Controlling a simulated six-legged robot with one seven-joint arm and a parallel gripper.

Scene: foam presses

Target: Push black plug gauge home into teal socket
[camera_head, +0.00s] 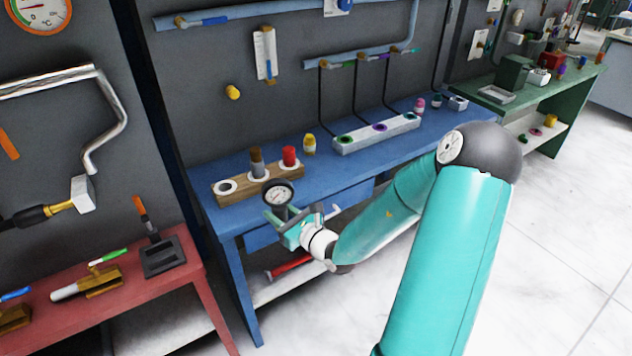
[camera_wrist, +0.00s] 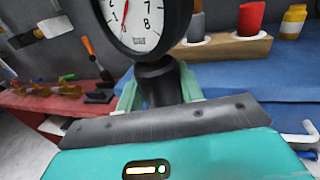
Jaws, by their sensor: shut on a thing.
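A black dial gauge (camera_head: 278,193) with a white face and a dark stem is held at the front left of the blue bench. It also shows large in the wrist view (camera_wrist: 142,22), its stem between the pale green fingers of my gripper (camera_wrist: 158,88). My gripper (camera_head: 291,222) is shut on it, just off the bench's front edge. A long grey block (camera_head: 362,146) at the back of the bench has several ringed sockets: a greenish one (camera_head: 346,141) at left, a purple one (camera_head: 379,127) in the middle and a green-teal one (camera_head: 408,116) at right. The gauge is well apart from them.
A yellow bottle (camera_head: 309,145) stands between rack and block. Thin black hoses hang behind the block. A red bench (camera_head: 120,310) is at left.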

